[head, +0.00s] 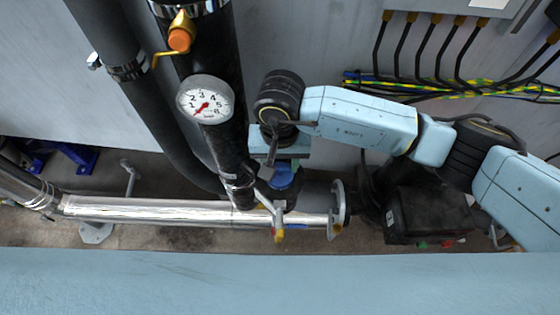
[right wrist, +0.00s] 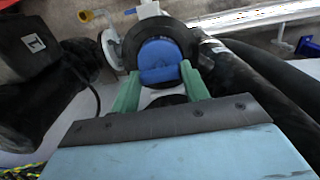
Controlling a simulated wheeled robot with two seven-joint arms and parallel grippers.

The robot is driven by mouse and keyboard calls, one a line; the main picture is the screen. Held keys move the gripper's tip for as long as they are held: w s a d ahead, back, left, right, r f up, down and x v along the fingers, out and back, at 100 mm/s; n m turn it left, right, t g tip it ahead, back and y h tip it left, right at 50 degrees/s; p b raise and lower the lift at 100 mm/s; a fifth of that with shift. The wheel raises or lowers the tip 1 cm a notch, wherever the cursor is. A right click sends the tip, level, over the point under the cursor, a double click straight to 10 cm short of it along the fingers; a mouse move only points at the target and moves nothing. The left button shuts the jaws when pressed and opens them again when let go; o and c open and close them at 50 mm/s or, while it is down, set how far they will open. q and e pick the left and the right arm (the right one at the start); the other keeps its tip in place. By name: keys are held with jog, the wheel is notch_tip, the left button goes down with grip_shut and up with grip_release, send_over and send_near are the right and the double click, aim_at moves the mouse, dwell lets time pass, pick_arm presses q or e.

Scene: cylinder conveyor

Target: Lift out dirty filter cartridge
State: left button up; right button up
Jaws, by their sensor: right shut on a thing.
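My right gripper (head: 281,166) points down at the pipework in the head view, just right of the gauge pipe. In the right wrist view its two green fingers (right wrist: 159,78) are closed on either side of a blue block (right wrist: 160,62), which looks like the top of the filter cartridge. The blue block also shows under the gripper in the head view (head: 283,178). A round black housing (right wrist: 129,45) surrounds the blue block. The cartridge's lower part is hidden, and I cannot tell whether it has risen. My left gripper is not in view.
A black pipe with a white pressure gauge (head: 206,99) stands close left of my right gripper. A silver pipe (head: 150,209) runs below to a flange (head: 340,209). A small yellow-tipped valve (head: 278,234) sits in front. Cables (head: 450,86) line the wall behind my arm.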

jog(key=shift+r+p, duration=1.85)
jog(key=shift+r, duration=2.45)
jog(key=shift+r+p, duration=0.8)
jog(key=shift+r, duration=1.3)
jog(key=shift+d, duration=0.1)
